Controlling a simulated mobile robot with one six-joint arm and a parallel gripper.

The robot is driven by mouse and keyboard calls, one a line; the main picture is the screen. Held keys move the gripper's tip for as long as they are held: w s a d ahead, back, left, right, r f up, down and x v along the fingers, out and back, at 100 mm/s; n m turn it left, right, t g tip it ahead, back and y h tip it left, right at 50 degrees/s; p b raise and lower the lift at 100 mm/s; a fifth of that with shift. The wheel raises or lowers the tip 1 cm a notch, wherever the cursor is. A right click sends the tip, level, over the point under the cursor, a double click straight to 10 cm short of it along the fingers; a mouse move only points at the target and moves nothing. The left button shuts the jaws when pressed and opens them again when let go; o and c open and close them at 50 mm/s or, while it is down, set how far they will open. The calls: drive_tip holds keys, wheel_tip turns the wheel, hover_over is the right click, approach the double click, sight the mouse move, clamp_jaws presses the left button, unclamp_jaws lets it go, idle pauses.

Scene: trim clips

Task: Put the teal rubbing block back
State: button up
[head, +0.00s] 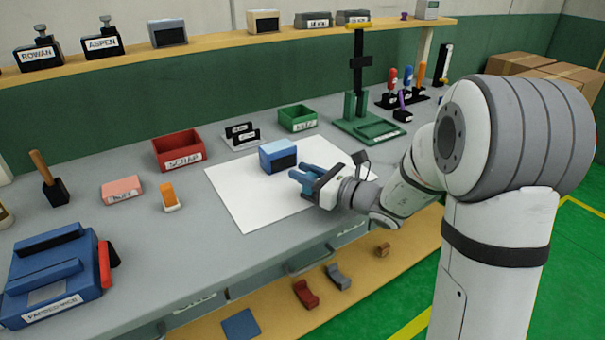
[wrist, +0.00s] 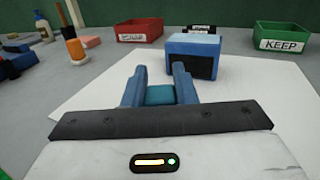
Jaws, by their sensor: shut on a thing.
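My gripper (head: 303,178) is over the right part of a white sheet (head: 241,205) on the grey bench. Its two blue fingers also show in the wrist view (wrist: 159,72), shut on the teal rubbing block (wrist: 160,95), which sits low between them. In the head view I cannot make the block out apart from the fingers. A blue box with a dark front (head: 278,155) stands on the sheet just beyond the fingertips; it also shows in the wrist view (wrist: 193,48). I cannot tell whether the fingers touch it.
A red bin (head: 179,150) and a green KEEP bin (head: 298,118) stand behind the sheet, with small label stands (head: 241,134) between them. A pink block (head: 122,190) and an orange-topped bottle (head: 169,196) are to the left. A shelf (head: 223,36) runs along the back. The front-left sheet is clear.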

drive_tip(key=shift+f, duration=0.2)
drive_tip(key=o, duration=1)
drive_tip(key=shift+r, duration=0.15)
drive_tip(key=shift+d+r, duration=0.1)
drive_tip(key=shift+d, duration=0.05)
drive_tip(key=v, duration=1.2)
